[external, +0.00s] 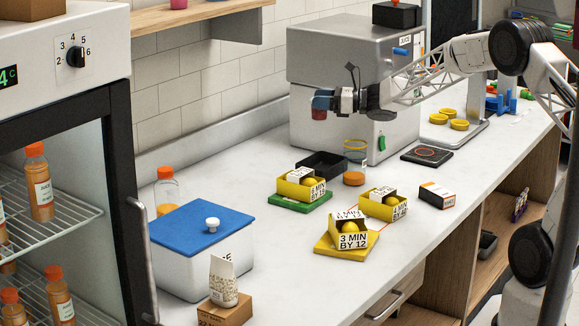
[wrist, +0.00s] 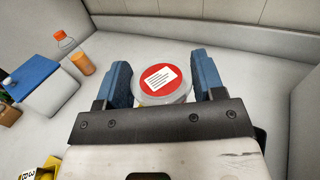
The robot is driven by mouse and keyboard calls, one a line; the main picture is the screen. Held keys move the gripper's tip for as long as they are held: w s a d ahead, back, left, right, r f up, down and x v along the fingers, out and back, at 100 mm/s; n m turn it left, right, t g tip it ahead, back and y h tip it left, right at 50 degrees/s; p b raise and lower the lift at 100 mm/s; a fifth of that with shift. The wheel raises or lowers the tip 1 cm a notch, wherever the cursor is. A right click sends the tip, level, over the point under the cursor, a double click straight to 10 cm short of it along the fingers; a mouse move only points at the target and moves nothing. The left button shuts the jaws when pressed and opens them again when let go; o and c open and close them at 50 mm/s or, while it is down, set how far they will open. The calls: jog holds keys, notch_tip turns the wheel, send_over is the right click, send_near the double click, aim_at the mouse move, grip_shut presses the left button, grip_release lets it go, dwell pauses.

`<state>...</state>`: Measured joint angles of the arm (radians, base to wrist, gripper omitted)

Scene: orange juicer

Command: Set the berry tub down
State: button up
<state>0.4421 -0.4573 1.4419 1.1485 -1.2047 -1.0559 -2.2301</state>
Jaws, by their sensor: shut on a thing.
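My gripper (external: 321,103) is in the air above the counter, in front of the grey machine in the external view. Its blue fingers are shut on the berry tub (external: 319,114), which shows red below them. In the wrist view the berry tub (wrist: 163,79) has a round red top with a white label and a clear rim, and sits between the two blue fingers. The tub's lower part is hidden in the wrist view.
A blue-lidded white box (external: 200,230) and an orange-capped bottle (external: 167,190) stand at left. Yellow boxes (external: 300,187), a black tray (external: 322,164), a clear jar (external: 355,160) and a black pad (external: 426,155) stand on the counter (external: 240,190). The counter behind the bottle is clear.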

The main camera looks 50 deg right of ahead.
jog(key=s+d+f+n+y, duration=0.1)
jog(key=s+d+f, duration=1.1)
jog(key=s+f, duration=0.2)
jog(key=shift+s+d+g, duration=0.15)
jog(key=shift+s+g, duration=0.25)
jog(key=shift+s, duration=0.8)
jog(key=shift+f, duration=0.2)
jog(key=shift+f, duration=3.25)
jog(key=shift+f, duration=0.55)
jog(key=o, duration=1)
jog(key=shift+d, duration=0.1)
